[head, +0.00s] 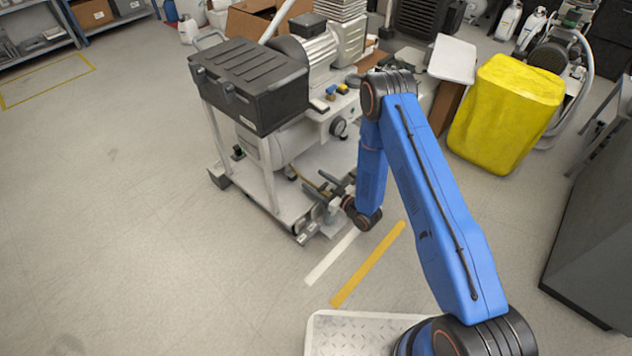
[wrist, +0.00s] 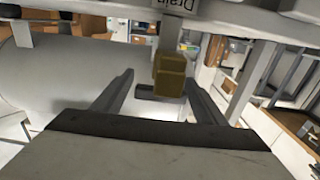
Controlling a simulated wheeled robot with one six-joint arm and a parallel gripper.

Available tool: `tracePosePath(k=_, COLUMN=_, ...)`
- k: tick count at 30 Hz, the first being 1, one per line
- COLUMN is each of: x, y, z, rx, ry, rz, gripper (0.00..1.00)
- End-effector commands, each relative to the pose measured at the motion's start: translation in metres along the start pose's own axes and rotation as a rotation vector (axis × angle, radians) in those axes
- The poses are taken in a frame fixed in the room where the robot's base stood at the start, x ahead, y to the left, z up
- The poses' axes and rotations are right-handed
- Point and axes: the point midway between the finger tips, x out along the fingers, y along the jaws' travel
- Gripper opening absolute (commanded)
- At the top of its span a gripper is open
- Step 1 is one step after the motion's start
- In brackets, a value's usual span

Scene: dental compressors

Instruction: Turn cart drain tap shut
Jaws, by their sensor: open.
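The cart (head: 291,214) carries a compressor with a grey tank, and the tank also shows in the wrist view (wrist: 85,72). A tag reading "Drain" (wrist: 176,5) appears upside down at the top of the wrist view. Below it hangs a brass-coloured tap body (wrist: 170,75) with a short dark piece (wrist: 146,91) showing at its left. My gripper (wrist: 160,78) is open, with one finger on each side of the tap; I cannot tell whether either touches it. In the head view my gripper (head: 333,187) is low at the cart's near right end, and the tap cannot be made out clearly there.
A black case (head: 250,82) sits on top of the cart. A yellow covered block (head: 507,112) stands to the right, and a dark cabinet (head: 594,215) is at the right edge. The floor (head: 130,230) to the left is clear.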

Motion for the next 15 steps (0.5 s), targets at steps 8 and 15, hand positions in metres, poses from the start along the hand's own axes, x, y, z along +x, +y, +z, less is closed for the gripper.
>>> tracePosePath(k=8, x=0.0054, y=0.0002, z=-0.0004, rx=0.001, ry=0.001, rz=0.000, gripper=0.66)
tracePosePath(k=15, x=0.0051, y=0.0001, z=-0.0004, rx=0.000, ry=0.001, rz=0.000, gripper=0.35)
